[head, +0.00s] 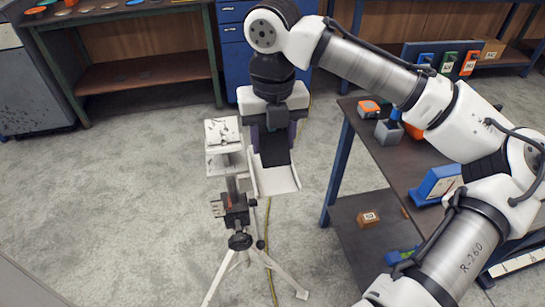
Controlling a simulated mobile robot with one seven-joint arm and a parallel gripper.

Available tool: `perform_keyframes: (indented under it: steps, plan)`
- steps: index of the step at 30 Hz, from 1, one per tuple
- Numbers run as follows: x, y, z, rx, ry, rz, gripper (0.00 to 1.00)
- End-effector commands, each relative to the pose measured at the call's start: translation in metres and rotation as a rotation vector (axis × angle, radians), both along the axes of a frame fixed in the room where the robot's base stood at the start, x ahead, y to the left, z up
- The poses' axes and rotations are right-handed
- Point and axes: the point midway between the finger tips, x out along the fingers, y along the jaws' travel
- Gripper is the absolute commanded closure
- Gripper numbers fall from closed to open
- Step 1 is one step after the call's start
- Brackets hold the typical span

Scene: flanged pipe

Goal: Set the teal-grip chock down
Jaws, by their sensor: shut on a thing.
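My gripper (274,143) points down near the middle of the head view, with dark purplish fingers on either side of a dark piece. It is shut on what I take to be the chock (276,180), whose pale, tray-like lower part shows below the fingers. No teal shows; the grip is hidden between the fingers. The chock is just right of a tripod stand (237,212) that carries a white, marked block (223,132). I cannot tell whether the chock touches the stand.
A left bench (120,16) holds several coloured discs. Open grey floor surrounds the tripod, and a yellow cable runs past it.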

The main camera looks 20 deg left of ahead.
Motion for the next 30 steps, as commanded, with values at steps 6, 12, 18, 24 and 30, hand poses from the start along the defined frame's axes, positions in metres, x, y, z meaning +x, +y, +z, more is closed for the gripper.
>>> perform_keyframes:
  steps: [6,12,18,24,30]
  plan:
    - [0.0,0.0,-0.021,0.0,-0.001,-0.001,0.79]
    - [0.0,0.0,-0.048,-0.001,-0.001,-0.002,0.79]
    - [0.0,0.0,-0.055,0.001,-0.002,-0.001,0.79]
    - [0.0,0.0,-0.056,0.001,0.0,-0.001,0.79]
    - [0.0,0.0,-0.057,0.0,-0.001,-0.001,0.33]
